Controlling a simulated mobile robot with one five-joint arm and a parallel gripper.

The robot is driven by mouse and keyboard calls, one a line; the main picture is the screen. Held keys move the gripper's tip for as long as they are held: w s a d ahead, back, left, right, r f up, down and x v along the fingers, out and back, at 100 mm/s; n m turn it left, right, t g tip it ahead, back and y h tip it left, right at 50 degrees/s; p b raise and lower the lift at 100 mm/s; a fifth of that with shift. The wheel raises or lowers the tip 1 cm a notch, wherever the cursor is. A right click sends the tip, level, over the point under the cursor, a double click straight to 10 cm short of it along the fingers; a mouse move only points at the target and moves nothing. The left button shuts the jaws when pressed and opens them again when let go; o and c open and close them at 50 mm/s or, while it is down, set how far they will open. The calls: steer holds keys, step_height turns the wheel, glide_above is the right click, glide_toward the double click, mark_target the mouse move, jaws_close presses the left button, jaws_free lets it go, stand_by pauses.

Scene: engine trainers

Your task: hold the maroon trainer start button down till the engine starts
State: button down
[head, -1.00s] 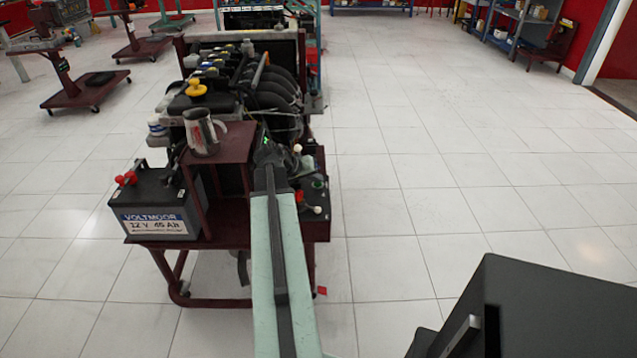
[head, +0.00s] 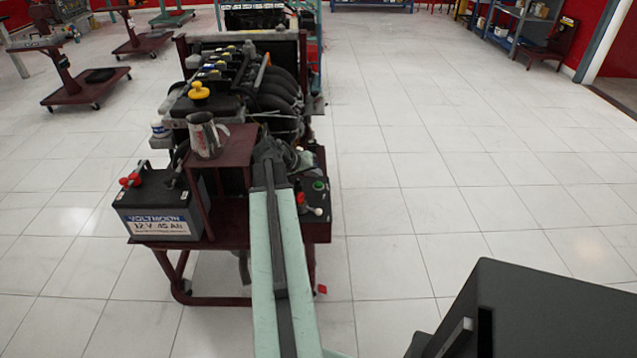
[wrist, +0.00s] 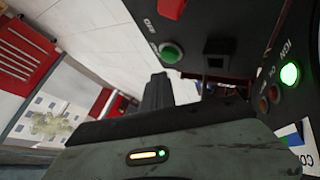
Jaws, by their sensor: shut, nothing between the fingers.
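The maroon trainer (head: 228,238) stands ahead, carrying an engine. Its black control panel (head: 315,228) is on the right side, with a green button (head: 319,185) on top. In the wrist view the green button (wrist: 171,53) sits on the dark panel face, near an "OFF" label. My gripper (wrist: 158,82) is shut and empty, its dark fingertips just below the button in the picture, with a visible gap. In the head view the end of my arm is left of the panel, and the fingertips cannot be made out.
A green lamp (wrist: 289,74) marked IGN is lit, and a red part (wrist: 172,8) shows at the panel's top. A battery (head: 157,208) and a metal jug (head: 206,136) stand on the trainer's left. Open tiled floor (head: 420,200) lies to the right.

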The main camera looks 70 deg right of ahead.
mark_target(316, 185)
step_height(316, 185, up, 4)
steer(key=p, duration=0.3)
steer(key=shift+r+p, duration=0.2)
steer(key=shift+p, duration=0.15)
steer(key=shift+f, duration=0.15)
